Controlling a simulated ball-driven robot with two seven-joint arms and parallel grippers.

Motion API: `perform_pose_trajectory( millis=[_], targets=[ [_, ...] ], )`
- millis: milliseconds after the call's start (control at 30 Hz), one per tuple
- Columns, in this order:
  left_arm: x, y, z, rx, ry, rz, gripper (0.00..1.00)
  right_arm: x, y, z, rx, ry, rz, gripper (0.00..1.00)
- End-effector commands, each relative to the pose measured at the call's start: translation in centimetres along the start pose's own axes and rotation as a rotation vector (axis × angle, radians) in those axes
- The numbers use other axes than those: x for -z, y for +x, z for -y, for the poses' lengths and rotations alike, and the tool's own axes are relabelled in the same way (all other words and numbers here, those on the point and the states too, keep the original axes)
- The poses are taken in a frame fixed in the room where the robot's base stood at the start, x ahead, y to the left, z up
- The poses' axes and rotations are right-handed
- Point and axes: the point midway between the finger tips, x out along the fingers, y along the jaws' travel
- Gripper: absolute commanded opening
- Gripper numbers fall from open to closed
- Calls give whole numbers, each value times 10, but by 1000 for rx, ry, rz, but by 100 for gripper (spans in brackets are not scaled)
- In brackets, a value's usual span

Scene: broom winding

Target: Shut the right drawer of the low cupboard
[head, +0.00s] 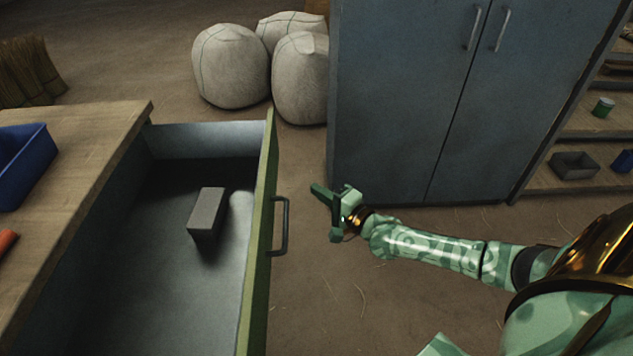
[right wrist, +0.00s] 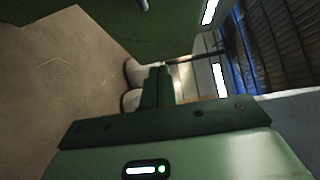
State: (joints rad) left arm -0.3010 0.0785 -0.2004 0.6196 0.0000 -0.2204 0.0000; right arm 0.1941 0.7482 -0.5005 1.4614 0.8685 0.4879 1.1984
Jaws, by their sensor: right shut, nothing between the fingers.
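The right drawer (head: 265,200) of the low cupboard (head: 95,165) stands pulled far out in the head view, with its green front facing right. A dark bar handle (head: 281,227) sits on that front. A grey block (head: 207,213) lies inside the drawer. My right gripper (head: 318,190) is to the right of the drawer front, apart from it, shut and empty. In the right wrist view its shut fingers (right wrist: 158,85) show in the middle, with a green surface (right wrist: 150,30) above them. My left gripper is not in view.
A blue bin (head: 25,165) and part of an orange thing (head: 6,241) are on the cupboard top. Several pale sacks (head: 232,68) stand behind the drawer. A tall grey-blue cabinet (head: 400,100) stands at the back, beyond my right arm. Bare floor lies right of the drawer.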

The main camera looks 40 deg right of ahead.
Motion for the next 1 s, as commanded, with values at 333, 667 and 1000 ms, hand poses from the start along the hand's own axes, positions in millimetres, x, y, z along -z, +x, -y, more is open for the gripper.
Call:
perform_pose_trajectory(
  millis=[333,667,1000],
  targets=[
    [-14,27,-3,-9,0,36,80,0,74,-6,-3,-3,0,0],
    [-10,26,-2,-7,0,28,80,-27,98,-2,-3,-5,-1,0],
    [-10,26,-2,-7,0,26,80,-28,99,-2,-3,-6,-1,0]
  ],
)
